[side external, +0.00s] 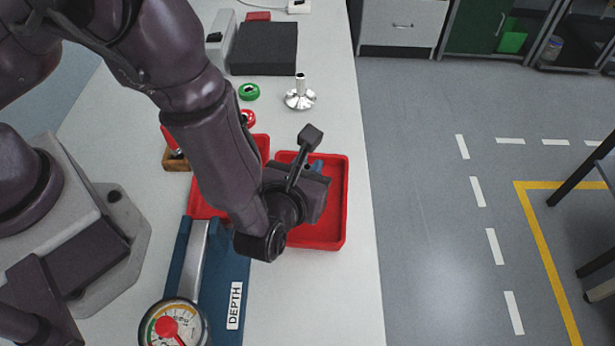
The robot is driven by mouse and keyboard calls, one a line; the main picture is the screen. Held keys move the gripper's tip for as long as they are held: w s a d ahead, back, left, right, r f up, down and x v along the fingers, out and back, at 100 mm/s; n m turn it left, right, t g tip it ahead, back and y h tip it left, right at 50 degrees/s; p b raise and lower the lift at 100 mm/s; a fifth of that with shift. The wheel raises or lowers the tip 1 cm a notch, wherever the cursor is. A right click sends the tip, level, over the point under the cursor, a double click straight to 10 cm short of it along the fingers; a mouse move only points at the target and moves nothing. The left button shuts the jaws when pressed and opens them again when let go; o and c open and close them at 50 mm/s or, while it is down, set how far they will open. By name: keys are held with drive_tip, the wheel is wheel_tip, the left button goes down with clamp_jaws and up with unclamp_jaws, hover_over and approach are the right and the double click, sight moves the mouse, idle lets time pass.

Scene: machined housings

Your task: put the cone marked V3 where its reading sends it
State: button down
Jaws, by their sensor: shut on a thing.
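My gripper (303,195) is over the right red tray (338,225), and its hand hides the fingers and whatever they hold. A small blue piece (316,166) shows just behind the hand; I cannot tell what it is. No V3 mark is legible. A blue gauge stand (232,268) labelled DEPTH is at the front, with a round dial (172,325) with coloured bands and a red centre. The dial is cut by the bottom edge, and I cannot read it clearly. A second red tray (262,143) lies to the left, mostly behind my arm.
A shiny flanged metal part (300,96) stands upright behind the trays. A green ring (249,91) and a red ring (248,118) lie near it. A dark block (264,48) is at the back. The table's right strip (362,270) is clear up to its edge.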

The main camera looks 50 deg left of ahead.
drive_tip(key=shift+f, duration=1.15)
drive_tip(key=c, duration=1.1)
unclamp_jaws()
drive_tip(key=shift+f, duration=0.15)
drive_tip(key=shift+s+d+r, duration=0.15)
drive_tip(key=shift+s+r, duration=0.1)
drive_tip(key=shift+r, duration=0.05)
drive_tip(key=v, duration=1.1)
drive_tip(key=shift+s+r, duration=0.15)
drive_tip(key=shift+r, duration=0.05)
